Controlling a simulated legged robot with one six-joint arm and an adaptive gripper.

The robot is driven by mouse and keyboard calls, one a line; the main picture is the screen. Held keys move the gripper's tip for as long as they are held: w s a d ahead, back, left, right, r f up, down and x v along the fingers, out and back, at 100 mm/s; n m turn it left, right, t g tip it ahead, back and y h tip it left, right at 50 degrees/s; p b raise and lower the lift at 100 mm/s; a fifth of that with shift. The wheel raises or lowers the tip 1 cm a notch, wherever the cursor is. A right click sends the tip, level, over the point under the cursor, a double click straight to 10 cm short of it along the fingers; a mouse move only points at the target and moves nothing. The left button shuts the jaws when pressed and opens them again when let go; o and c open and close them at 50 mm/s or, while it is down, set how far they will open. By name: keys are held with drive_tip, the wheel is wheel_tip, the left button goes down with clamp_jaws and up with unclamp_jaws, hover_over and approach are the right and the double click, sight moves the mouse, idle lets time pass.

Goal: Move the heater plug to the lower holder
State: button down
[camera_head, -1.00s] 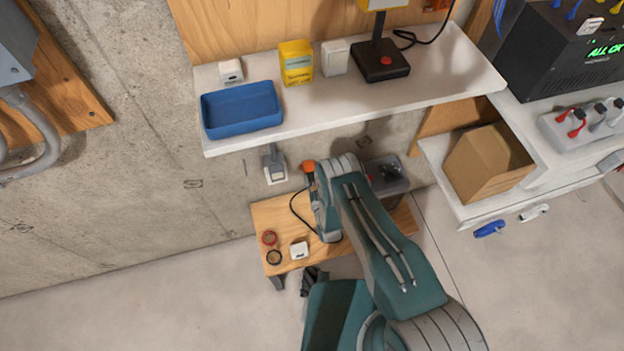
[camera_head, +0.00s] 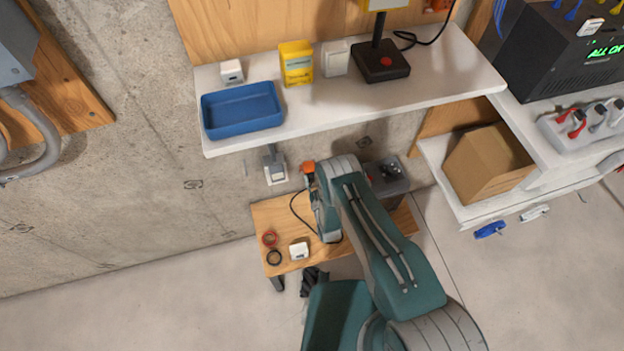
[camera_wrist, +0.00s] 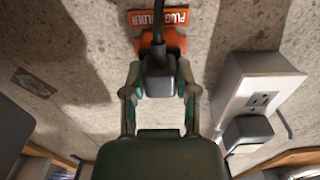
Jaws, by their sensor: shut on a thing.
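My gripper (camera_wrist: 159,88) is shut on a dark plug (camera_wrist: 160,72) with a black cable (camera_wrist: 158,20), close to the wall. The plug is at an orange plug holder (camera_wrist: 177,42), whose label reads upside down in the wrist view. The plug overlaps the holder there; I cannot tell whether it is seated. In the head view the orange holder (camera_head: 309,167) shows below the white shelf, beside my arm, and the gripper's fingers are mostly hidden.
A white outlet box (camera_wrist: 262,73) with another dark plug (camera_wrist: 248,131) is on the wall close by. A wooden bench (camera_head: 272,214) stands below, with a white block (camera_head: 299,250) and two rings. The white shelf (camera_head: 430,80) overhangs; a grey box (camera_head: 388,178) is behind my arm.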

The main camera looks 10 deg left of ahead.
drive_tip(key=shift+c, duration=1.5)
unclamp_jaws()
drive_tip(key=v, duration=1.2)
